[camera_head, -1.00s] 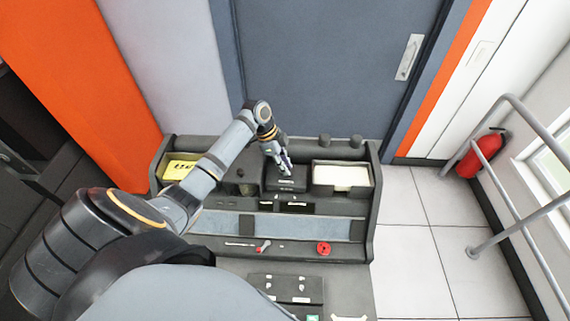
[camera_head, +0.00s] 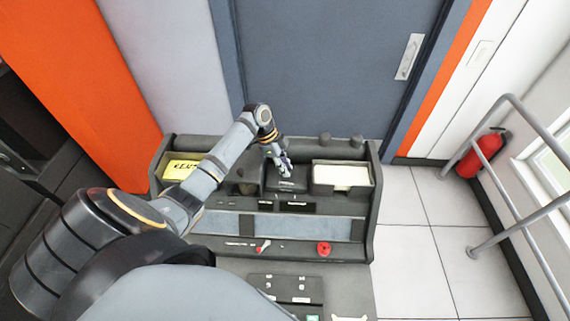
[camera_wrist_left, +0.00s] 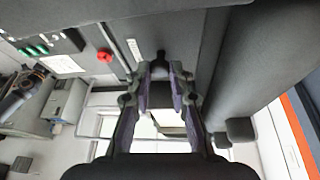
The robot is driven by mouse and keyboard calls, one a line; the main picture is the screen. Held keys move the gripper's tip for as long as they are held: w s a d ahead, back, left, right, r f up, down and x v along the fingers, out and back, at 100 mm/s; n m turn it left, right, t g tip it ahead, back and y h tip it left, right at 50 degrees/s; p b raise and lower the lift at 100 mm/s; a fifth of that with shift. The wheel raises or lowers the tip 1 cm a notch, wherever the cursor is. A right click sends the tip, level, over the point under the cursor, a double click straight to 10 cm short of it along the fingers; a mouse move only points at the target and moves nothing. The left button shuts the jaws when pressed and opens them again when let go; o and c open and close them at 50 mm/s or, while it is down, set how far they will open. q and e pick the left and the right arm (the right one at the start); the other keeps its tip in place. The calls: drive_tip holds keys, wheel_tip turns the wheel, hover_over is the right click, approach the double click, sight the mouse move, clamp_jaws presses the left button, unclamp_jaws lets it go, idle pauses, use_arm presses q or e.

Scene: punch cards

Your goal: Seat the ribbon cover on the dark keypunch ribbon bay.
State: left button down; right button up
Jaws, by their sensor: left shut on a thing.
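The keypunch (camera_head: 222,240) is a dark machine in the middle of the head view. The ribbon cover (camera_head: 288,185) is a small dark block with a light label line, at the ribbon bay in the machine's upper part. My left gripper (camera_head: 284,170) reaches down onto it from above and is shut on it. In the left wrist view, the left fingers (camera_wrist_left: 161,73) are on either side of a dark knob (camera_wrist_left: 158,62). The bay itself is hidden under the cover and gripper, so I cannot tell whether the cover lies flush. My right gripper is out of view.
A yellow card box (camera_head: 180,168) stands left of the bay, and a tray of pale cards (camera_head: 342,177) stands close on its right. A red knob (camera_head: 324,248) sits on the front panel.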

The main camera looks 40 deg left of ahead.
use_arm(q)
drive_tip(key=shift+s+f, duration=0.15)
drive_tip(key=shift+f, duration=0.15)
idle(0.4)
drive_tip(key=c, duration=1.1)
unclamp_jaws()
drive_tip(key=shift+o, duration=0.3)
drive_tip(key=o, duration=0.3)
drive_tip(key=shift+r, duration=0.1)
wheel_tip(320, 180, up, 6)
drive_tip(key=p, duration=0.6)
drive_tip(key=shift+r, duration=0.15)
wheel_tip(320, 180, up, 3)
drive_tip(key=shift+f, duration=0.15)
